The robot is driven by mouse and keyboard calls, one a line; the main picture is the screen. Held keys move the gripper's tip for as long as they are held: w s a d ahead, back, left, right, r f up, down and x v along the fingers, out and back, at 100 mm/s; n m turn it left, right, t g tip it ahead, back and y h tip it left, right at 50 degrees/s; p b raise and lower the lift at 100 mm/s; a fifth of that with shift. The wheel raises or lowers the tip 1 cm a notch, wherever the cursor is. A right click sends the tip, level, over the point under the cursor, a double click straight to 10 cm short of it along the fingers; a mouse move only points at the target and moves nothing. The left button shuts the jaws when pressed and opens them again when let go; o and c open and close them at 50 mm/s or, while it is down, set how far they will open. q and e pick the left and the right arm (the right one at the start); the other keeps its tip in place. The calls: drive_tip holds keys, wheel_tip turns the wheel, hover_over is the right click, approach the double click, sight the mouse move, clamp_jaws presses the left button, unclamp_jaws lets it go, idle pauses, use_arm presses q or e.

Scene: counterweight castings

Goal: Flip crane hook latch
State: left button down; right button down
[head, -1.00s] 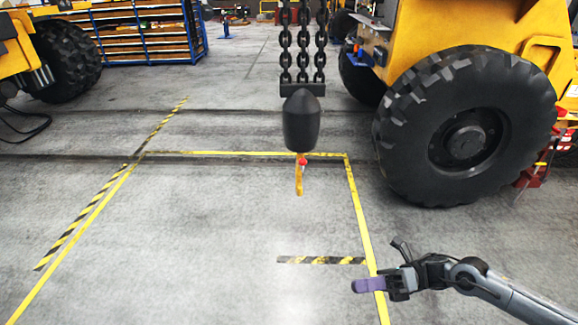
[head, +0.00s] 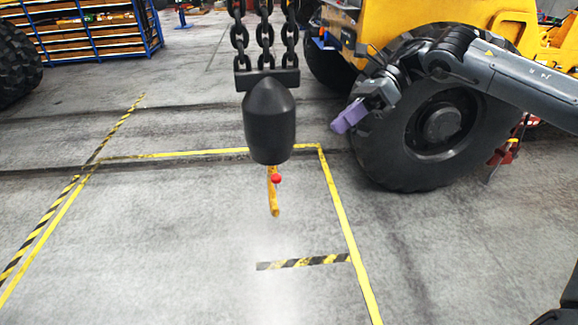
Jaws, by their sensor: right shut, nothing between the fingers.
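A black crane hook block (head: 270,125) hangs on chains in the middle of the head view. Below it a yellow hook part (head: 273,200) hangs down, with a small red knob (head: 277,179) near its top. Which piece is the latch I cannot tell for sure. My right gripper (head: 342,122), with purple fingertips, is shut and empty. It is raised to the right of the hook block, about level with it in the picture and apart from it, in front of a big tyre. My left gripper is not in view.
Three black chains (head: 264,35) run up from a crossbar (head: 267,79). A yellow vehicle with a large black tyre (head: 400,150) stands at the right. A blue shelf rack (head: 95,35) is at the back left. The floor with yellow tape (head: 335,200) around the hook is clear.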

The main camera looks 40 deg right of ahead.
drive_tip(key=shift+r, duration=0.25)
drive_tip(key=p, duration=0.4)
approach(275, 180)
wheel_tip(275, 180, down, 2)
drive_tip(key=w+a, duration=0.2)
drive_tip(key=shift+f+p+x, duration=0.2)
drive_tip(key=shift+p+x, duration=0.15)
drive_tip(key=shift+x, duration=0.8)
drive_tip(key=shift+s, duration=0.2)
drive_tip(key=shift+d, duration=0.1)
